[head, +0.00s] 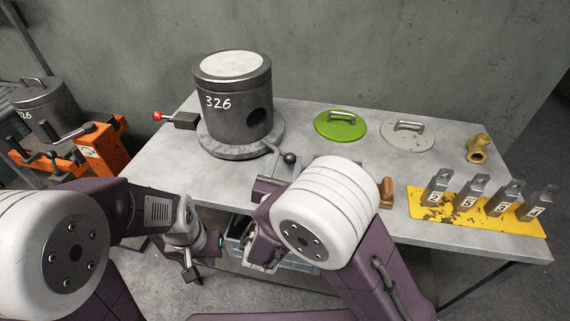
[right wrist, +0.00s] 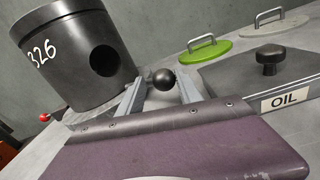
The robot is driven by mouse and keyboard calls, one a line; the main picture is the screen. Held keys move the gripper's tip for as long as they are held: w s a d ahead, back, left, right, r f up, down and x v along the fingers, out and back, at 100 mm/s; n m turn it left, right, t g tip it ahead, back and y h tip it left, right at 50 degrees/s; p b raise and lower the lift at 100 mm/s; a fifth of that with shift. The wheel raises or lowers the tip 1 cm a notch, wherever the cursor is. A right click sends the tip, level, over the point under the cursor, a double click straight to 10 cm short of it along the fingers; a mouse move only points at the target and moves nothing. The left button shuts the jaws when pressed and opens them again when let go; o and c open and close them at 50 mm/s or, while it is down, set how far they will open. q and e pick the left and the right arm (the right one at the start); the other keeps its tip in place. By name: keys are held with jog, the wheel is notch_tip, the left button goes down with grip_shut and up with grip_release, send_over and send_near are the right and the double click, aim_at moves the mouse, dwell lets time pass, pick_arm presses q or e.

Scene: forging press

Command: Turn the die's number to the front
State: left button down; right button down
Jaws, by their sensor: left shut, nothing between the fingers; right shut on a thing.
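The die (head: 237,130) is a dark cylinder with a pale top, standing upright on a round turntable (head: 212,150). Its white number 326 (head: 217,102) faces forward and to the left of its middle; a round hole (head: 259,118) is to the right. The die also shows in the right wrist view (right wrist: 75,50). A bar with a black ball knob (head: 289,158) sticks out from the turntable. My right gripper (right wrist: 160,88) is shut on this knob, its fingers on either side. My left gripper (head: 191,274) is shut and empty, low in front of the table.
A red-knobbed latch (head: 180,120) is left of the turntable. A green lid (head: 340,125) and a grey lid (head: 408,137) lie behind. A box labelled OIL (right wrist: 287,100) stands near my right gripper. A yellow plate (head: 470,218) holds several numbered blocks at right.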

jog(key=shift+w+d+r, duration=0.15)
jog(key=shift+w+d, duration=0.3)
jog(key=shift+d, duration=0.05)
pick_arm(q)
jog(key=shift+w+d, duration=0.35)
jog(key=shift+d, duration=0.25)
pick_arm(e)
jog(key=c, duration=1.1)
grip_release()
jog(key=shift+a, duration=0.1)
jog(key=shift+c, duration=0.2)
jog(key=shift+o, duration=0.4)
jog(key=shift+w, duration=0.1)
pick_arm(q)
jog(key=shift+w+a+f, duration=0.1)
jog(key=shift+a, duration=0.05)
pick_arm(e)
jog(key=shift+a, duration=0.15)
